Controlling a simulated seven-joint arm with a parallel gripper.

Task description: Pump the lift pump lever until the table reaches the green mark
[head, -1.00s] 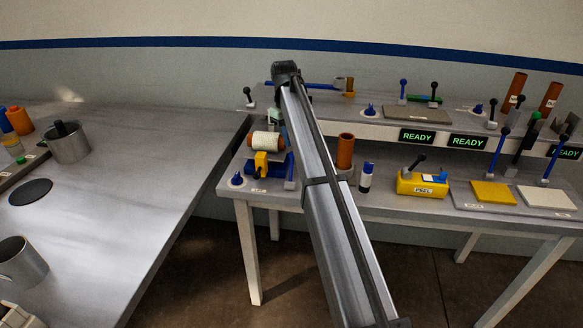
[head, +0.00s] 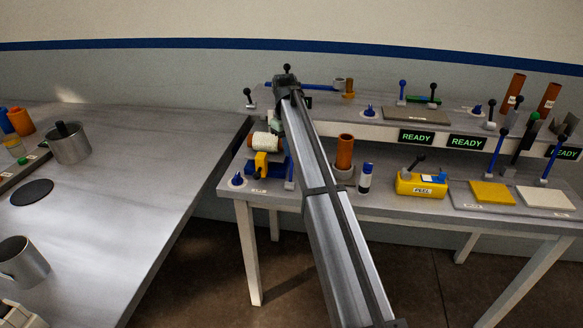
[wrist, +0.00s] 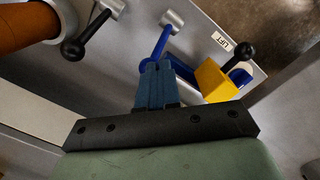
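The blue lever (wrist: 162,42) rises from a grey round pivot (wrist: 172,20) in the wrist view, close to a "LIFT" label (wrist: 222,41). In the head view the blue lever (head: 290,172) stands at the left end of the bench, partly behind my arm. My gripper's blue fingers (wrist: 155,78) are close together, with their tips at the lever's free end; whether the lever is between them or behind them is unclear. A yellow block (wrist: 214,82) is just right of the fingers; it also shows in the head view (head: 262,165). I cannot make out a green mark.
A black-knobbed lever (wrist: 86,35) and an orange cylinder (wrist: 25,25) are left of the fingers. Another black knob (wrist: 244,52) is at the right. In the head view, a yellow PEEL box (head: 421,184) and an orange tube (head: 345,152) stand right of my arm.

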